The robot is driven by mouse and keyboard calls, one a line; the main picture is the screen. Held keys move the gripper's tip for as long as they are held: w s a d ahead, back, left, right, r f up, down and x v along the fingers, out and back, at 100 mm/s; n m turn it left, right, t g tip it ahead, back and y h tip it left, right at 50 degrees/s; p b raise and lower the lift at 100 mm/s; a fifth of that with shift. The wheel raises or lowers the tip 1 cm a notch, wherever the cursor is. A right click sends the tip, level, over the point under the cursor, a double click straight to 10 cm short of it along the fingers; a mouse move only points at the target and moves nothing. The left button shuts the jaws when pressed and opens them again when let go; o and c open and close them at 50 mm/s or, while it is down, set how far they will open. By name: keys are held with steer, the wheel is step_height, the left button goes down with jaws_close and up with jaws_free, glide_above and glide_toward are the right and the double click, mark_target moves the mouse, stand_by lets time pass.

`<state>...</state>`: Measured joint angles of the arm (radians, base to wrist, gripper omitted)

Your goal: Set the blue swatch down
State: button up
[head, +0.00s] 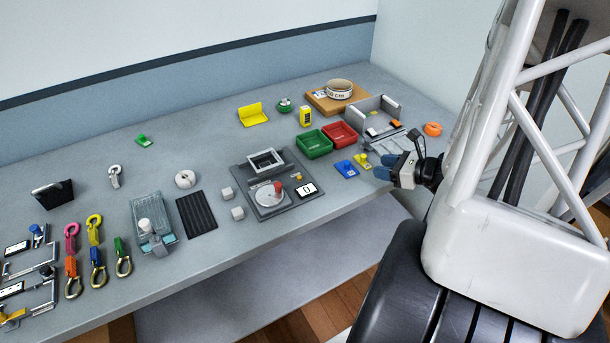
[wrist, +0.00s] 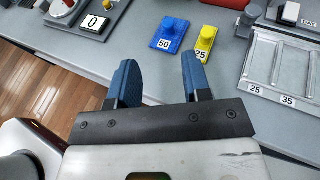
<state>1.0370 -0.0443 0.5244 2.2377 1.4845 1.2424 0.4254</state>
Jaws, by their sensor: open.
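The blue swatch (head: 346,170) lies flat on the grey table, a small plate with a raised knob. In the wrist view the blue swatch (wrist: 168,32) carries a label reading 50. My gripper (head: 387,168) is at the table's front right, just right of the swatch, with blue fingers. In the wrist view my gripper (wrist: 158,60) has its fingers wide apart and nothing between them. The swatch lies beyond the fingertips, apart from them.
A yellow swatch (wrist: 205,42) labelled 25 sits beside the blue one, close to my right finger. A slotted metal tray (wrist: 282,65) is to the right. A device with a 0 display (head: 307,189) stands left. Green (head: 313,144) and red (head: 339,135) bins stand behind.

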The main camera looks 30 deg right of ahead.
steer(key=a+r+n+g, duration=0.3)
steer(key=a+n, duration=0.2)
steer(key=a, duration=0.3)
steer(key=a+r+n+g+y, duration=0.1)
steer(key=a+r+n+g, duration=0.3)
steer(key=a, duration=0.3)
steer(key=a+r+n+g, duration=0.3)
steer(key=a+n, duration=0.3)
steer(key=a, duration=0.2)
steer(key=s+a+r+n+h, duration=0.7)
steer(key=s+a+r+n, duration=0.3)
steer(key=n, duration=0.5)
steer(key=shift+a+r+h, duration=0.3)
steer(key=shift+a+r, duration=0.1)
